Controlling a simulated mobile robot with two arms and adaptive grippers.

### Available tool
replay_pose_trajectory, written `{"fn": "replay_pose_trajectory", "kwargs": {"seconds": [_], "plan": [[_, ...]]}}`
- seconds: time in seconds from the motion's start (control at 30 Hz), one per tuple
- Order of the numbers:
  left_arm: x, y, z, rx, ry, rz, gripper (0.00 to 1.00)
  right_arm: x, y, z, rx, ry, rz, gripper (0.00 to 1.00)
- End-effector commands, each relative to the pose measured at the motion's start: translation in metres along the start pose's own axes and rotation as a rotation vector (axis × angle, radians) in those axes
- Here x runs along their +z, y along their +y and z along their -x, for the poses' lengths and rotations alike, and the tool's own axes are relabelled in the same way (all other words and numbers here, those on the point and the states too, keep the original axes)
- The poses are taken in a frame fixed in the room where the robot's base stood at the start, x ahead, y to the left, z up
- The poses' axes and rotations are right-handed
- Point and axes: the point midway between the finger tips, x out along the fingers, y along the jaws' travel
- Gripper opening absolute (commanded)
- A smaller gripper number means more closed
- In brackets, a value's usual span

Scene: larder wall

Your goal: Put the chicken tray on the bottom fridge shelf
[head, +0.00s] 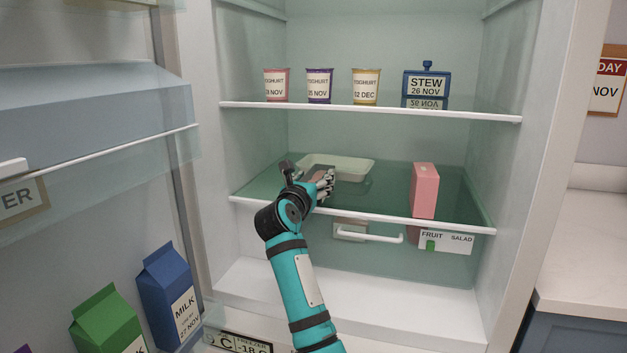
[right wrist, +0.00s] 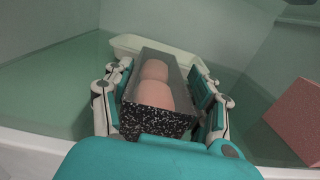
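The chicken tray (right wrist: 157,118) is a dark speckled tray with pink pieces in it. It sits between the two fingers of my right gripper (right wrist: 162,100), which appear to close on its long sides. In the head view my right gripper (head: 312,182) is over the lower glass fridge shelf (head: 385,190), and the chicken tray (head: 316,173) is largely hidden by it. I cannot tell whether the tray's underside touches the glass. My left gripper is not in view.
A cream shallow dish (head: 352,163) lies just behind the chicken tray. A pink carton (head: 424,190) stands to the right on the same shelf. Yoghurts (head: 319,86) and a blue stew box (head: 427,84) stand on the shelf above. A drawer handle (head: 372,236) is below.

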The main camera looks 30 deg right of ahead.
Motion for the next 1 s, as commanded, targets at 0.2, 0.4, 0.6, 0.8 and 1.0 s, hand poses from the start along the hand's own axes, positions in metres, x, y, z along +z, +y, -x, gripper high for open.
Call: {"fn": "replay_pose_trajectory", "kwargs": {"seconds": [0.2,0.4,0.6,0.8,1.0], "plan": [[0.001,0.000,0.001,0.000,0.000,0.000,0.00,0.000,0.000,0.000,0.000,0.002,0.000,0.79],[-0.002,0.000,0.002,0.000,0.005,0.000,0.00,0.000,0.000,0.000,-0.001,0.001,0.000,0.79],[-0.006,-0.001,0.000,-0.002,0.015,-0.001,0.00,0.001,0.002,0.016,0.004,0.003,0.000,0.79],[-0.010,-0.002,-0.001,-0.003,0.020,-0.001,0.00,0.001,0.001,0.059,0.004,0.003,-0.003,0.79],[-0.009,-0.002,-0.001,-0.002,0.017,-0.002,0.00,0.002,0.001,0.098,0.002,0.002,-0.001,0.79]]}}
